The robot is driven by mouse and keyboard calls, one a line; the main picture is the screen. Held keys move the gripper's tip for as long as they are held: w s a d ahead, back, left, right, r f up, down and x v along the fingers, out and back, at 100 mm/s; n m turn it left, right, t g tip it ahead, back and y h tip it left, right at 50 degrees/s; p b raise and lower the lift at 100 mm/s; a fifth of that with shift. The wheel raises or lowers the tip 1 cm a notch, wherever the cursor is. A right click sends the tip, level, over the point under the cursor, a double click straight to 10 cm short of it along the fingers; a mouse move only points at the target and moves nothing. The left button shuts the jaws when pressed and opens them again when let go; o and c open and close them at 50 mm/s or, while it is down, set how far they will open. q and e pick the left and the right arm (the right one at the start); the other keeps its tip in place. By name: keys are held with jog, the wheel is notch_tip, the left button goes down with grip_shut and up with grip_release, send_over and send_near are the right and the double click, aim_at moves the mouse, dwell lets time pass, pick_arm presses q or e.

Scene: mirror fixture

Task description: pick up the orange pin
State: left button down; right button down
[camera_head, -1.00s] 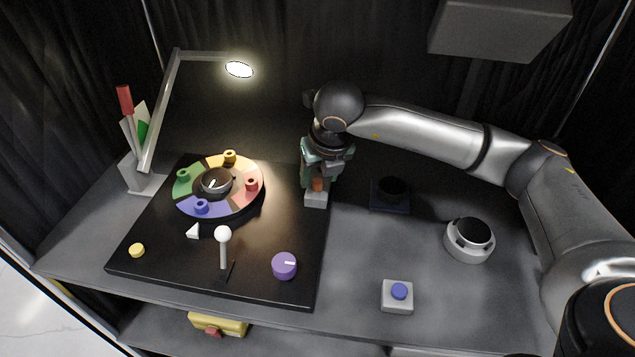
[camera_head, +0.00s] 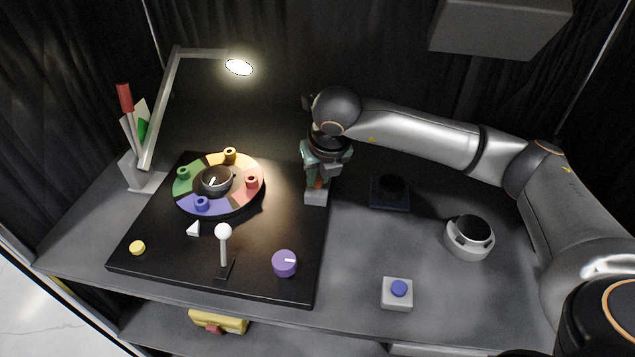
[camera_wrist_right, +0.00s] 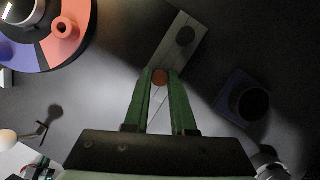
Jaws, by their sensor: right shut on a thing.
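The orange pin (camera_head: 318,183) stands at a light grey block (camera_head: 316,197) at the right edge of the black board. In the right wrist view the orange pin (camera_wrist_right: 160,77) shows as a round top between the green fingertips. My right gripper (camera_head: 317,180) points down over the block and is shut on the pin; its fingers (camera_wrist_right: 161,80) are on either side of it. The grey block (camera_wrist_right: 178,50) runs under the fingers and has a dark round spot at its far end. The pin's lower part is hidden. My left gripper is not in view.
A coloured wheel (camera_head: 188,207) with several pegs lies on the black board (camera_head: 180,265), left of my gripper. A white-knobbed lever (camera_head: 223,233) and purple knob (camera_head: 284,264) stand nearer. A dark square base (camera_head: 389,194), round grey device (camera_head: 468,238) and blue button (camera_head: 399,288) are right.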

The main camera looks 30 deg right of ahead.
aim_at(318, 180)
dwell(0.4)
jog(key=shift+r, duration=0.45)
notch_tip(318, 180, up, 2)
jog(key=shift+r+b, duration=0.15)
jog(key=shift+b, duration=0.35)
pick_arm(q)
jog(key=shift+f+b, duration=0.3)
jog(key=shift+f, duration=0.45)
pick_arm(e)
jog(key=s+a+r, duration=0.5)
jog(key=s+r, duration=0.4)
jog(key=s, duration=0.4)
jog(key=shift+r, duration=0.4)
